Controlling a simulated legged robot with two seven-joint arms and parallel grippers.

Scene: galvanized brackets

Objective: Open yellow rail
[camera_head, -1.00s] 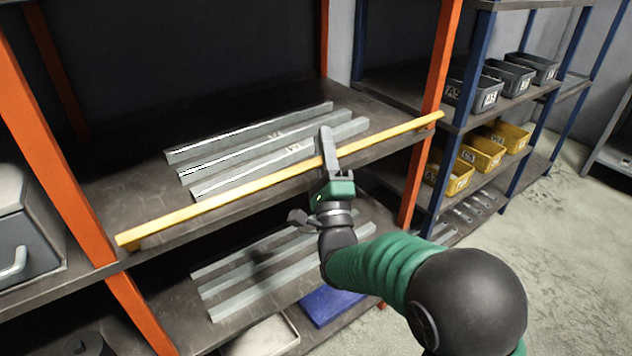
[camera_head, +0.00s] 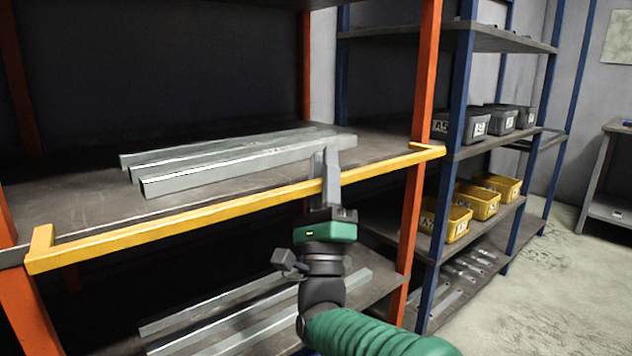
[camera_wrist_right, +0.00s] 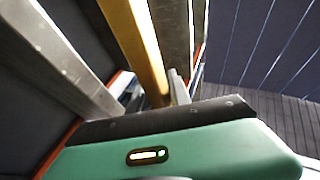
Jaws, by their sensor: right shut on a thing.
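The yellow rail (camera_head: 200,218) runs along the front edge of the orange rack's middle shelf, from a bent end at the left to the right orange post. In the head view my right gripper (camera_head: 325,178) is shut on the rail, right of its middle, with fingers pointing up. The rail stands out a little from the shelf edge at its left end. In the right wrist view the rail (camera_wrist_right: 135,45) runs down to the fingers, which are mostly hidden behind the green gripper body. My left gripper is not in view.
Several galvanized brackets (camera_head: 220,170) lie on the shelf (camera_head: 80,205) behind the rail. More brackets (camera_head: 240,315) lie on the shelf below. Orange posts (camera_head: 424,90) frame the rack. A blue rack at right holds grey bins (camera_head: 462,127) and yellow bins (camera_head: 446,222). Floor at right is clear.

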